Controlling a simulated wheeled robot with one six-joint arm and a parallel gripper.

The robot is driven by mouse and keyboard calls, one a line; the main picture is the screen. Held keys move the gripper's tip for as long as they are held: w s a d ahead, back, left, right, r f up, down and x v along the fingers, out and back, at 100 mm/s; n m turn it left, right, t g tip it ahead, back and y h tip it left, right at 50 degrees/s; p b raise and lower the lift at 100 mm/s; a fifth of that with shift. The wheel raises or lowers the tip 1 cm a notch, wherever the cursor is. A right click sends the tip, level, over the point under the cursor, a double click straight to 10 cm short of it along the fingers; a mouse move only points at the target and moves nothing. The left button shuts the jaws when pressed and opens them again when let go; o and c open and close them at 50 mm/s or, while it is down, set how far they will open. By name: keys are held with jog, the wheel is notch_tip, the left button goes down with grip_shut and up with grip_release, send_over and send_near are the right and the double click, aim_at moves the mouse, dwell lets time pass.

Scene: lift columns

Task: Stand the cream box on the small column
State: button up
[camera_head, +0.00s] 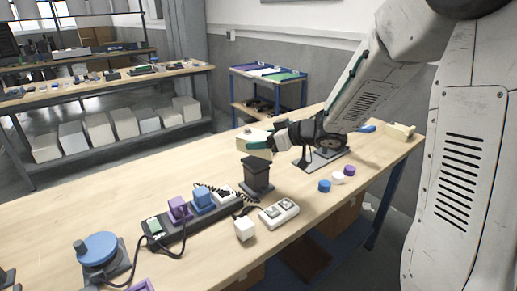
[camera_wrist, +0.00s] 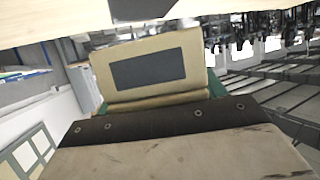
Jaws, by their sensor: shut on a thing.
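The cream box (camera_head: 250,136) is held in my gripper (camera_head: 262,144), which is shut on it with dark green fingers. In the wrist view the cream box (camera_wrist: 192,52) shows a dark grey panel on its face, with bits of green finger beside it. The small column (camera_head: 257,178) is dark, with a wider base and top plate, and stands on the table. In the head view the box appears just above and behind the column's top, slightly left. I cannot tell whether they touch. The box's underside is hidden.
The table is clear left of the box.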

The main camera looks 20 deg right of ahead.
jog(key=shift+w+a+f, duration=0.1)
jog(key=shift+w+a, duration=0.3)
jog(key=shift+w, duration=0.25)
jog(key=shift+f, duration=1.65)
jog(key=shift+f, duration=0.2)
jog(key=o, duration=1.2)
jog(key=shift+o, duration=0.2)
